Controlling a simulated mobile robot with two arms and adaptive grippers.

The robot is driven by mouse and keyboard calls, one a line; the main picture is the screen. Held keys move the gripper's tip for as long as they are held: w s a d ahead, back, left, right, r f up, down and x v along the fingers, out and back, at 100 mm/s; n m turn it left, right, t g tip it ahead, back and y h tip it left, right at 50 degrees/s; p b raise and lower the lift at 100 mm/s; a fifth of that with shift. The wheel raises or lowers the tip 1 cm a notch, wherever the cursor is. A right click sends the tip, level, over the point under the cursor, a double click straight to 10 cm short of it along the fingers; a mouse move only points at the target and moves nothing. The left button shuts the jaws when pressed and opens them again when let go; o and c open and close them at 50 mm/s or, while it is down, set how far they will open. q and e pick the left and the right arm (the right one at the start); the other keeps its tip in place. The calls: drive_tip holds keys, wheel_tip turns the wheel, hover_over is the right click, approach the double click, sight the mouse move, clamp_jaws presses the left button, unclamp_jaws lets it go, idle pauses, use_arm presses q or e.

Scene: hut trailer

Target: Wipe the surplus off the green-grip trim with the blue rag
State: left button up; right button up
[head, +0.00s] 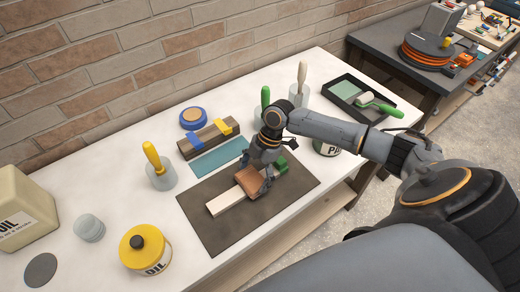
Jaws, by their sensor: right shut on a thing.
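The trim is a pale flat strip (227,203) with a green grip (281,165) at its far right end. It lies on a dark mat (215,230). My right gripper (262,172) is over the strip's middle and is shut on a brown, block-like pad (250,181). The pad appears to rest on the strip; exact contact is hard to tell. A flat teal-blue cloth (219,157) lies behind the mat, apart from my gripper; it looks like the blue rag. My left gripper is out of view.
Jars holding a yellow-handled brush (153,157), a green-handled one (265,97) and a white-handled one (302,75) stand around. A yellow oil tin (146,249) is front left. Taped wood (208,139) lies behind the cloth. A black tray (346,91) is back right.

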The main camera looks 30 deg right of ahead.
sight(243, 185)
drive_tip(key=shift+a, duration=0.8)
drive_tip(key=shift+s+a+f+p, duration=0.15)
drive_tip(key=shift+a+p, duration=0.15)
drive_tip(key=shift+a, duration=0.55)
drive_tip(key=shift+a+r+p, duration=0.2)
drive_tip(key=shift+a+p, duration=0.6)
drive_tip(key=shift+a, duration=1.95)
drive_tip(key=shift+a+f, duration=0.15)
drive_tip(key=shift+a, duration=1.4)
drive_tip(key=shift+w, duration=0.5)
drive_tip(key=shift+s+p, duration=0.55)
drive_tip(key=shift+p, duration=0.05)
drive_tip(key=shift+s+p, duration=0.3)
drive_tip(key=shift+s, duration=0.3)
drive_tip(key=shift+w+b, duration=0.4)
drive_tip(key=shift+w, duration=0.85)
drive_tip(key=shift+s, duration=0.75)
